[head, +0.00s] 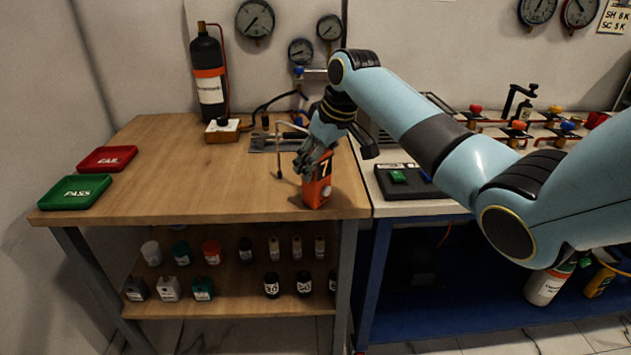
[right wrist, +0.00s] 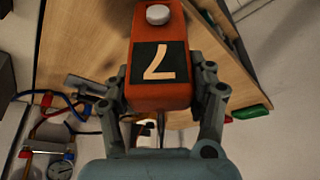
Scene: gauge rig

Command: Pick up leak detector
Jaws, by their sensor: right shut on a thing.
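The leak detector (head: 317,188) is an orange box with a dark panel bearing a pale 7-like mark and a light round knob at its lower end. In the head view it is at the right front of the wooden bench. My right gripper (head: 313,165) is shut on its upper part from above. In the right wrist view the leak detector (right wrist: 160,85) sits between the two fingers of the right gripper (right wrist: 162,90). I cannot tell whether its lower end touches the bench top. My left gripper is not in view.
A green PASS tray (head: 75,205) and a red FAIL tray (head: 107,147) are at the bench's left. A black cylinder (head: 208,75) stands at the back. A thin bent metal probe (head: 279,160) is beside the gripper. The bench's middle (head: 190,175) is clear.

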